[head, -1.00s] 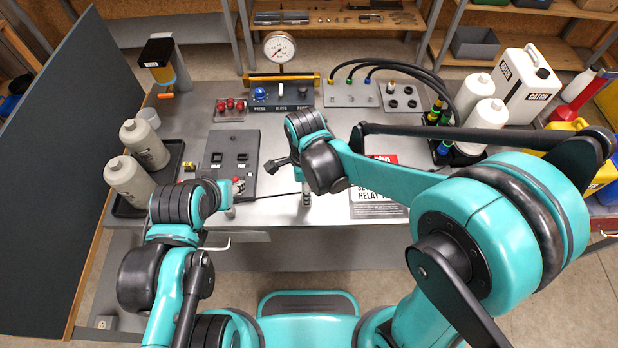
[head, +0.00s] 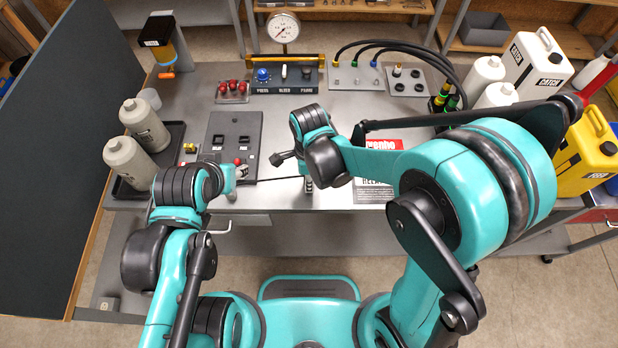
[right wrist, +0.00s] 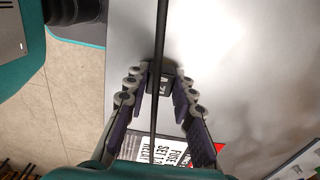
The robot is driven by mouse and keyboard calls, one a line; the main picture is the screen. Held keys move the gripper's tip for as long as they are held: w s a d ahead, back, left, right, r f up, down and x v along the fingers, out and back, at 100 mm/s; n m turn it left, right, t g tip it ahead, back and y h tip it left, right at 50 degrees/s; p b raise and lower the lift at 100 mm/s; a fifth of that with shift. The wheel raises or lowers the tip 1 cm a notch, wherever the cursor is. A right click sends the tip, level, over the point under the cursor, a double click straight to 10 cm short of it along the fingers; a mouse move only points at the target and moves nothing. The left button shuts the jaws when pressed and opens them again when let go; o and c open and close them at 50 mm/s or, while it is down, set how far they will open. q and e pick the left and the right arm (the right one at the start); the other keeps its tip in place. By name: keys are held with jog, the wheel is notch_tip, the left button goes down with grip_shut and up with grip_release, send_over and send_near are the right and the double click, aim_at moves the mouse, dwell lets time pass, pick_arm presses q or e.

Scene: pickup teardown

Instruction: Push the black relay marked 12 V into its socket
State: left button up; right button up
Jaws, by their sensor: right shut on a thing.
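A small dark relay with white marking (right wrist: 160,82) sits between the fingertips of my right gripper (right wrist: 160,76) in the right wrist view. The marking is too small to read fully. In the head view my right gripper (head: 308,183) hangs over the table's front part, to the right of the dark socket panel (head: 225,172); the relay is hard to make out there. The panel has two black sockets, the left one (head: 217,139) and the right one (head: 244,139), with small white labels.
A red and white printed sheet (head: 372,193) lies right of my right gripper. Grey bottles (head: 145,125) stand in a black tray at left. A press panel with a gauge (head: 284,30) stands behind. Table between is mostly clear.

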grip_shut()
jog(key=shift+r, duration=0.2)
jog(key=shift+r+p, duration=0.75)
jog(key=shift+r, duration=0.05)
jog(key=shift+r, duration=0.1)
jog(key=shift+r+p, duration=1.5)
jog(key=shift+r, duration=0.45)
